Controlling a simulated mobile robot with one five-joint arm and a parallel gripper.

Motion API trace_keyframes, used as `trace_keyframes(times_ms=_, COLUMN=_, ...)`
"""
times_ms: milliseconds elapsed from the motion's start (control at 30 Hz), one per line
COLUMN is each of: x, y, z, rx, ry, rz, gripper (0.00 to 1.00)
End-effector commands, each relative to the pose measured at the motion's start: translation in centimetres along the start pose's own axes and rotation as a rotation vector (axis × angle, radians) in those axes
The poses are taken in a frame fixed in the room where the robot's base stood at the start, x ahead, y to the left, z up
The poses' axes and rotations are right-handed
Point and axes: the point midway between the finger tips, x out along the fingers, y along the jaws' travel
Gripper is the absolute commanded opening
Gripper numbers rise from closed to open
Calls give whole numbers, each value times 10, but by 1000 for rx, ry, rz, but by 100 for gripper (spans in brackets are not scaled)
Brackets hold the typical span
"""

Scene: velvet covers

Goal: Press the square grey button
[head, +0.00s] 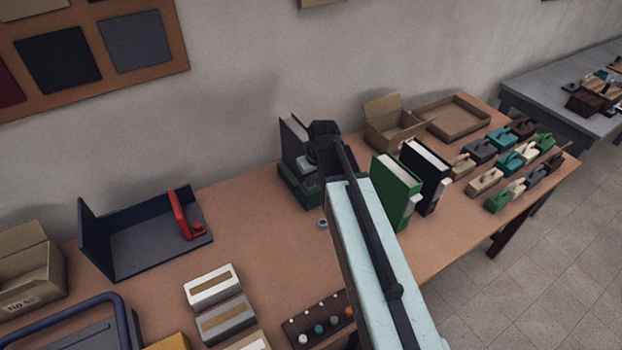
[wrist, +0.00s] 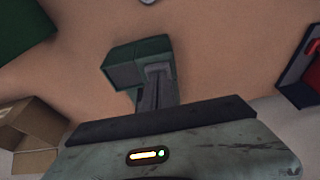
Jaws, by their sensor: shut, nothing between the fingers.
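No square grey button can be made out clearly in either view. A dark green box-like device (head: 295,186) stands on the table by the wall, partly behind my arm. It also shows in the wrist view (wrist: 140,50), with a darker face on its left side. My gripper (wrist: 158,72) is shut and empty, its dark fingers over the device. In the head view the gripper (head: 308,165) is mostly hidden by my arm. I cannot tell whether the fingertips touch the device, and they cover part of its surface.
Green and black binders (head: 396,190) stand right of my arm. A small round grey piece (head: 322,223) lies in front of the device. A blue tray (head: 125,255) holding a red tool (head: 180,215) is at left. Cardboard boxes (head: 395,120) stand at the back right.

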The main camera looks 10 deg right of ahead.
Motion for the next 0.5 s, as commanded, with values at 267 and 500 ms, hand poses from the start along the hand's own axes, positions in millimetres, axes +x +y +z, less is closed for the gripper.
trace_keyframes(times_ms=267, x=-57, y=0, z=-14, rx=0, ry=7, rz=1, gripper=0)
trace_keyframes(times_ms=500, x=-115, y=0, z=-14, rx=1, ry=8, rz=1, gripper=0)
